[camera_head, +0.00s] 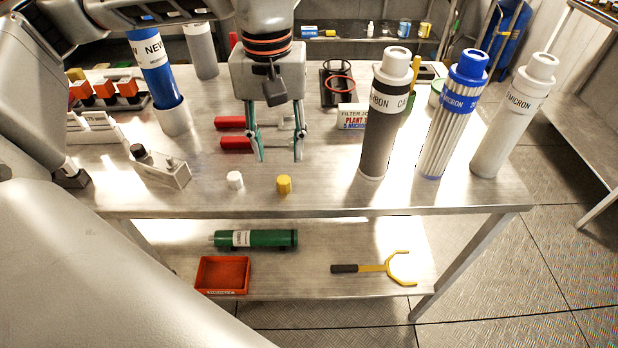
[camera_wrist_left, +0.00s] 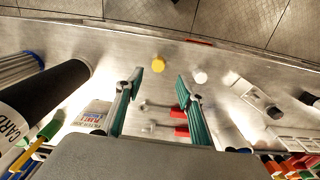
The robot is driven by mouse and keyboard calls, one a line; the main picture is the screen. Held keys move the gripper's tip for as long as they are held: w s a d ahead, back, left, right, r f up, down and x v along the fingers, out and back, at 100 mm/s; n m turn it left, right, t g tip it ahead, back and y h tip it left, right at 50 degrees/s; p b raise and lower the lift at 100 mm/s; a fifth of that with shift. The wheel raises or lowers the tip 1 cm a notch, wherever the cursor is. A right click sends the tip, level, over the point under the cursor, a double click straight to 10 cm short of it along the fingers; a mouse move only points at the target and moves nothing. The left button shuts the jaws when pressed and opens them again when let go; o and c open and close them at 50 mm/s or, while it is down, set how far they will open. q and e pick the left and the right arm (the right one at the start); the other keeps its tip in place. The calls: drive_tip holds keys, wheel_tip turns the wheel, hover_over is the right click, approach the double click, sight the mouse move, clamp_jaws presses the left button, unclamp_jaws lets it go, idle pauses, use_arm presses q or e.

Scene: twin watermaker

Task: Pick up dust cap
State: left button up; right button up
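Two small caps stand near the front edge of the steel bench (camera_head: 330,190): a yellow ribbed cap (camera_head: 284,184) and a white cap (camera_head: 235,180) to its left. I cannot tell which is the dust cap. In the left wrist view the yellow cap (camera_wrist_left: 158,63) and the white cap (camera_wrist_left: 200,77) lie beyond the fingertips. My left gripper (camera_head: 278,158) points down over the bench, fingers apart and empty, behind the yellow cap. The left wrist view also shows the open fingers (camera_wrist_left: 160,86). My right gripper does not show.
Carbon (camera_head: 384,125), blue-striped (camera_head: 452,120) and white (camera_head: 510,120) filters stand at the right. Red-handled tools (camera_head: 234,142) lie behind the gripper. A grey block with a black knob (camera_head: 165,168) is at the left. Below are a red tray (camera_head: 222,259) and yellow wrench (camera_head: 400,268).

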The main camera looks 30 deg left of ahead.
sight(283, 179)
use_arm(q)
drive_tip(key=shift+w+a+f, duration=0.1)
drive_tip(key=shift+f, duration=0.15)
wheel_tip(283, 179, down, 2)
drive_tip(key=shift+a+f+b, duration=0.1)
drive_tip(key=shift+f+b, duration=0.05)
drive_tip(key=shift+b, duration=0.15)
drive_tip(key=f, duration=0.3)
drive_tip(key=f+b, duration=0.1)
drive_tip(key=f, duration=0.1)
drive_tip(key=shift+d, duration=0.3)
drive_tip(key=shift+r, duration=0.1)
drive_tip(key=c, duration=0.6)
drive_tip(key=shift+c, duration=0.9)
